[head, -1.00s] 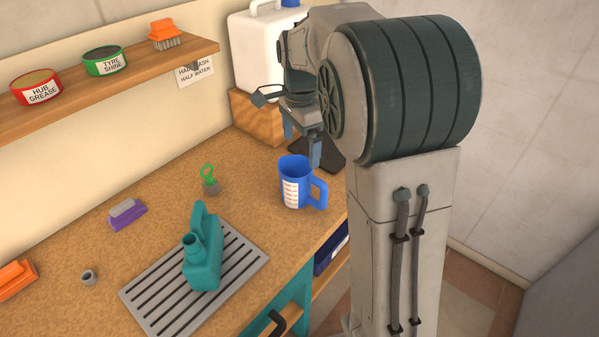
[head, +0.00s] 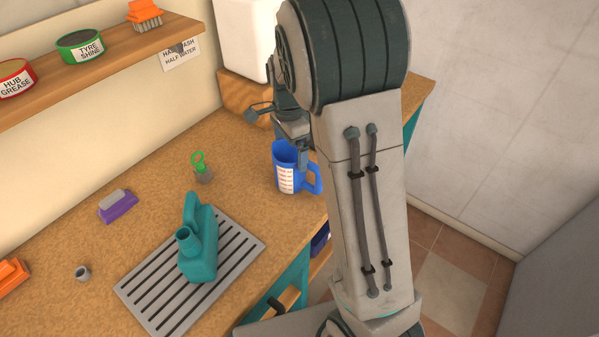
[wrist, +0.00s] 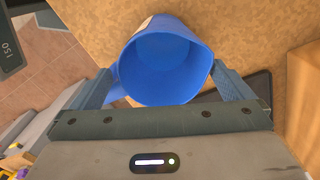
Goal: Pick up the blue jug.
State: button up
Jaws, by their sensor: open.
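The blue jug (head: 286,172) stands upright on the workbench. It has a white scale label, and its handle is on the right in the head view. In the wrist view I look down into the empty-looking jug (wrist: 166,64), which sits between the two fingers. My gripper (wrist: 172,88) is open, with one finger on each side of the jug. The left finger is by the handle side, where the handle is partly hidden. I cannot tell whether either finger touches the jug. In the head view my gripper (head: 302,150) is at the jug's rim, partly hidden by my arm.
A teal can (head: 199,245) stands on a slatted grey tray (head: 150,300) left of the jug. A white container (head: 243,45) on a wooden block (head: 245,95) is behind the jug.

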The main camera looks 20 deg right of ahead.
aim_at(290, 157)
jog(key=shift+f, duration=1.85)
jog(key=c, duration=1.2)
jog(key=shift+r, duration=0.1)
